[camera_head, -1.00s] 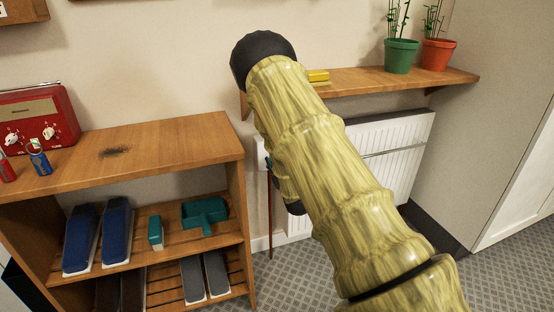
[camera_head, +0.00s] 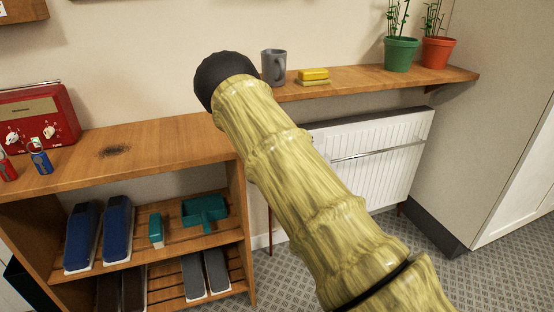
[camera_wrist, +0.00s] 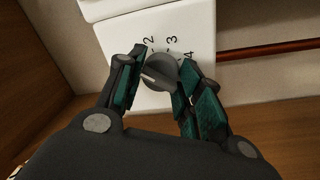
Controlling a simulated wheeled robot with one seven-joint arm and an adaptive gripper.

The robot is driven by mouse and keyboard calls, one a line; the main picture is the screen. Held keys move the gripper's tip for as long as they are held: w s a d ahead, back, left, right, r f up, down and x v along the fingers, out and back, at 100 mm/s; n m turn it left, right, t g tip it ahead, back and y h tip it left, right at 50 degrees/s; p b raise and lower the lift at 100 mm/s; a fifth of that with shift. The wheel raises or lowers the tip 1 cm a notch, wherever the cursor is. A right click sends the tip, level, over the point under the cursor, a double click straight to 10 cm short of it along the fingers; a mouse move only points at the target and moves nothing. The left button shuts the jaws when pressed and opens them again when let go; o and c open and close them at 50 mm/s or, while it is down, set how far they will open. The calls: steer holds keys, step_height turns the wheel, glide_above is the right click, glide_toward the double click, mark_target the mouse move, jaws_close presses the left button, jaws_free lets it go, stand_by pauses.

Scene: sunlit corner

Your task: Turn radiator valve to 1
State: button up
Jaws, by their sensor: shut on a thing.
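In the wrist view the radiator valve is a round dark grey knob (camera_wrist: 159,74) on a white plate (camera_wrist: 195,32). The numbers 2, 3 and 4 are printed around its far side; no 1 can be seen. A light mark shows on the knob, but I cannot read its setting for sure. My gripper (camera_wrist: 162,67) is shut on the knob, one teal-padded finger on each side. In the head view my arm hides the gripper and the valve. The white radiator (camera_head: 390,150) stands under the wall shelf.
A wooden shelf unit (camera_head: 190,140) stands left of the radiator, close to my arm. The wall shelf (camera_head: 365,80) above holds a grey mug (camera_head: 273,67), a yellow sponge (camera_head: 313,75), a green pot (camera_head: 401,54) and an orange pot (camera_head: 438,52). A reddish pipe (camera_wrist: 270,48) runs beside the valve.

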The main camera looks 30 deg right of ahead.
steer(key=shift+a+f, duration=0.1)
steer(key=o, duration=1)
steer(key=shift+s, duration=0.1)
steer(key=v, duration=1.1)
steer(key=shift+s, duration=0.4)
